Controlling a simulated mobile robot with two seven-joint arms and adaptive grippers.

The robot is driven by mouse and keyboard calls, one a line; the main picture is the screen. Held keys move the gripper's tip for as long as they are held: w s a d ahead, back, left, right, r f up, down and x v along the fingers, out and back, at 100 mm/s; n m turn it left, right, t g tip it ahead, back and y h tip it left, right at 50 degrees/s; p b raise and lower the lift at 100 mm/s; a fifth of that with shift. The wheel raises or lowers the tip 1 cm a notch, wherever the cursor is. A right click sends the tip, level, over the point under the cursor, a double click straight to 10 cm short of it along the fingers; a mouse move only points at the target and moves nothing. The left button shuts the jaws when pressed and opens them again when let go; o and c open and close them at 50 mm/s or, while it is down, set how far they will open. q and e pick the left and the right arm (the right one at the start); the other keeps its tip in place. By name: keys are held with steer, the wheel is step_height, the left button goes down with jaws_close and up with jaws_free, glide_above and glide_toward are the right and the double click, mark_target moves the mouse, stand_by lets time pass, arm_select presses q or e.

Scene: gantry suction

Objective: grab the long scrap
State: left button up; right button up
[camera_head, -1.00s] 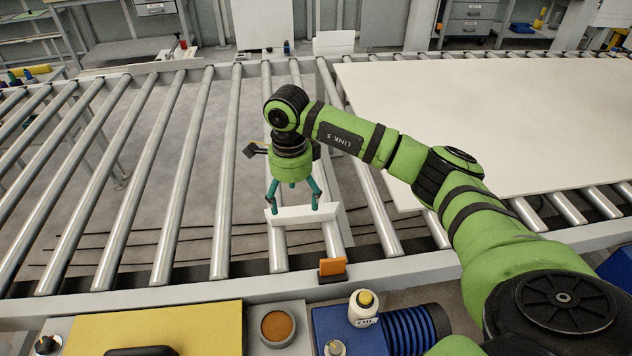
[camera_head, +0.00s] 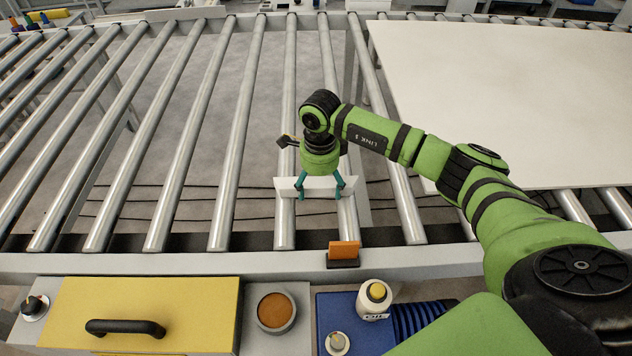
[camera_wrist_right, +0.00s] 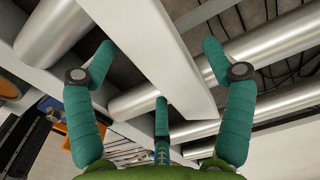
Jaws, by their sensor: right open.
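The long scrap (camera_head: 316,183) is a narrow white bar lying crosswise over two rollers, left of the big white sheet. My right gripper (camera_head: 320,193) is over the bar, pointing down, with its teal fingers open. In the right wrist view the scrap (camera_wrist_right: 165,60) runs between the spread fingers of the right gripper (camera_wrist_right: 157,48), with a gap on each side. A third finger is near its close end. The head view does not show clearly how deep the fingertips reach. My left gripper is not in view.
A large white sheet (camera_head: 500,100) covers the rollers at right. An orange block (camera_head: 343,250) sits on the conveyor's front rail (camera_head: 200,265). In front are a yellow panel with a black handle (camera_head: 150,312), a round brown pad (camera_head: 276,311) and a white bottle (camera_head: 374,300). Bare rollers lie left.

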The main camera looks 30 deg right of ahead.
steer(key=shift+d+f, duration=0.1)
steer(key=shift+f, duration=0.2)
steer(key=shift+r, duration=0.1)
steer(key=c, duration=1.4)
